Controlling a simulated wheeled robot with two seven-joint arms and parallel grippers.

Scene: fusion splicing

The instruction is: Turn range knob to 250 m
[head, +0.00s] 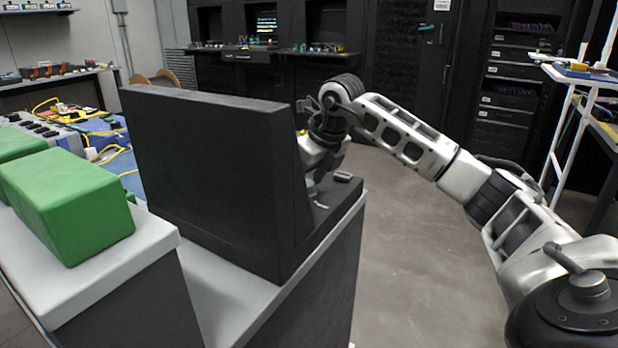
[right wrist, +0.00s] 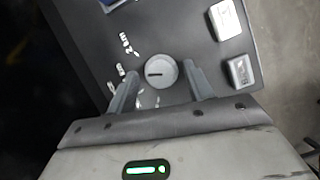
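The range knob (right wrist: 161,72) is a round grey dial with a dark pointer line, on a dark panel in the right wrist view. The line points roughly left in that view. White printed marks lie around its left and lower side; they are too blurred to read surely. My right gripper (right wrist: 160,84) is open, with one finger on each side of the knob. I cannot tell whether the fingers touch it. In the head view my right gripper (head: 318,168) is at the dark instrument (head: 215,170), whose upright back hides the knob. My left gripper is not in view.
Two light buttons (right wrist: 239,72) sit right of the knob in the right wrist view. Green boxes (head: 68,200) stand on a grey-topped stand at left in the head view. A blue bench with yellow cables (head: 105,140) is behind. Floor (head: 400,230) right of the instrument is clear.

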